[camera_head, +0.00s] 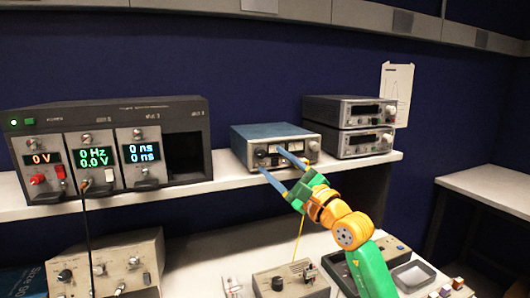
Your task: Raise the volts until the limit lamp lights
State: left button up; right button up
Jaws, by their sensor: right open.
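The rack unit (188,110) on the shelf at left holds a module reading 0 V in red (43,158), with a knob above the display and red terminals below. Beside it are modules reading 0 Hz, 0.0 V (95,157) and 0 ns. A blue-topped instrument (270,131) stands mid-shelf with several knobs on its front. My right gripper (272,161) is open, its blue fingers at that front, around or just before a dark dial. I cannot tell whether they touch it. No limit lamp can be made out. My left gripper is not in view.
Two stacked instruments (352,126) stand right of the blue one. On the lower bench are a beige box with knobs (105,266), a grey box with a black knob (293,281) and a grey tray (413,275). A yellow cable (299,236) hangs near my arm. The right-hand table (492,186) is clear.

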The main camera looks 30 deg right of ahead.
aim_at(263, 155)
jog(key=p+x, duration=0.1)
jog(key=x, duration=0.2)
jog(key=shift+w+a, duration=0.1)
jog(key=shift+w, duration=0.05)
jog(key=shift+w+f, duration=0.15)
jog(key=shift+f, duration=0.1)
jog(key=shift+s+r, duration=0.1)
jog(key=shift+s, duration=0.15)
grip_shut()
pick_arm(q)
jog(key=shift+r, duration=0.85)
